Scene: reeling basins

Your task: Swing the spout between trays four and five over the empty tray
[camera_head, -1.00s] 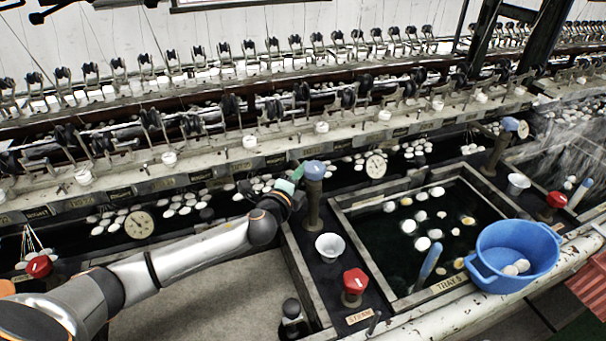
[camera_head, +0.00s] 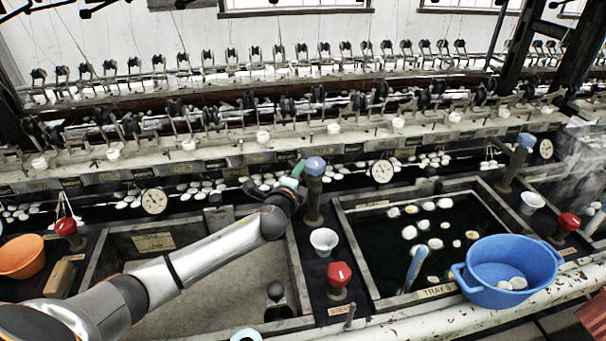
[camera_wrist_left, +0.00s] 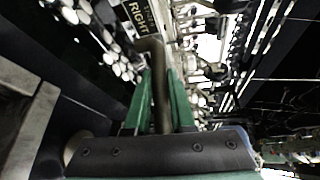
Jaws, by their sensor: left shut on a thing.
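The spout post with a blue cap (camera_head: 315,166) stands upright on the dark divider between the two trays. My left gripper (camera_head: 297,170), with green fingers, is beside its top on the left. In the left wrist view a brownish bent pipe, the spout (camera_wrist_left: 160,85), lies between the green fingers, and the gripper is shut on it. In the head view the spout is largely hidden by the gripper. The empty tray (camera_head: 105,262), left of the post, has a bare grey bottom under my left arm. Tray five (camera_head: 362,268), right of the post, holds dark water and white cocoons. My right gripper is out of view.
A white bowl (camera_head: 323,240) and a red valve knob (camera_head: 339,274) stand on the divider. A blue basin (camera_head: 510,268) sits at tray five's front right. An orange bowl (camera_head: 21,256) is at far left. Dials and the reeling machinery run along the back.

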